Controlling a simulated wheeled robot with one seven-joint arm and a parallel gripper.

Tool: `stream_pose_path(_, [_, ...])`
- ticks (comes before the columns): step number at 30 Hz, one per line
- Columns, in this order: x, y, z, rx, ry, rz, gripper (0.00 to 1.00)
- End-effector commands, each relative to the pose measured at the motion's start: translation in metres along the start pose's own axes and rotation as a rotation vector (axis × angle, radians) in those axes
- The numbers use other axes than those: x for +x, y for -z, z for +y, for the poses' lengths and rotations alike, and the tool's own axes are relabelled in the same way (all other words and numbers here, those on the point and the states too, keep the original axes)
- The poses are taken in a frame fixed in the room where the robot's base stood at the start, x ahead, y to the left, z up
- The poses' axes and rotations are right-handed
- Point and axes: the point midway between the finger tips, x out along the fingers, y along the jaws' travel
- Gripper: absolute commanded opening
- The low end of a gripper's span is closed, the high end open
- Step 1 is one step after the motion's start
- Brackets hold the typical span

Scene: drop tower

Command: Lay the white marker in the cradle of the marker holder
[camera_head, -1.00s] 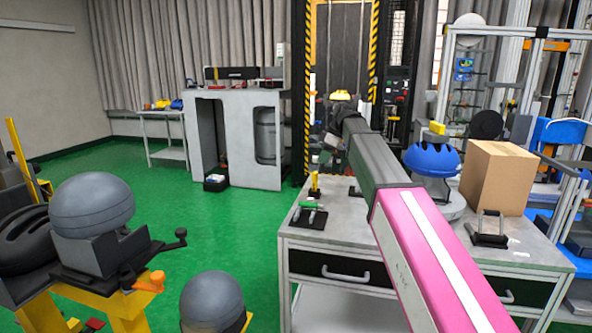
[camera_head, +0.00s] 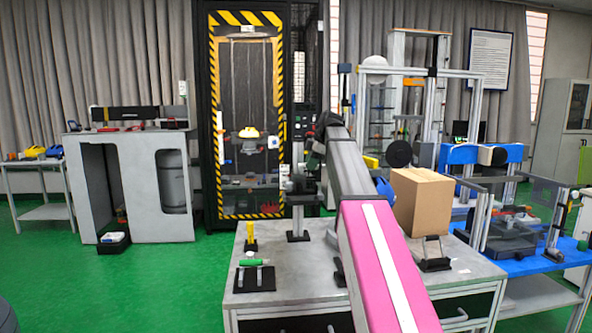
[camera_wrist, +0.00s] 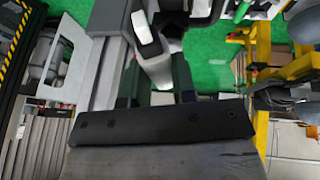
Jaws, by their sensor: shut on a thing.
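My gripper (camera_head: 322,132) is at the far end of my pink and grey arm in the head view, small and dark above the back of the grey table. In the wrist view my gripper (camera_wrist: 157,75) is shut on a white, bar-like thing with a dark part near its end, which looks like the white marker (camera_wrist: 149,47). A low black stand with two light uprights and a green cylinder, possibly the marker holder (camera_head: 255,278), stands at the table's front left. My gripper is apart from it, farther back and to the right.
The grey table (camera_head: 300,281) also bears a yellow-topped post (camera_head: 250,237), a cardboard box (camera_head: 421,203) and a black-based metal frame (camera_head: 433,256). The striped drop tower (camera_head: 246,110) rises behind. Green floor (camera_head: 150,285) is clear at left.

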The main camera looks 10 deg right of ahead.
Motion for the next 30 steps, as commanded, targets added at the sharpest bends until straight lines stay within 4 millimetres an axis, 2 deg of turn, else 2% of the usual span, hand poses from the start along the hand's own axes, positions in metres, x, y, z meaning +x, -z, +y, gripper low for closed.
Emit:
stream_pose_path(8, [0.004, -0.005, -0.002, -0.002, -0.002, 0.000, 0.08])
stream_pose_path(30, [0.051, -0.024, -0.012, -0.001, -0.002, 0.000, 0.08])
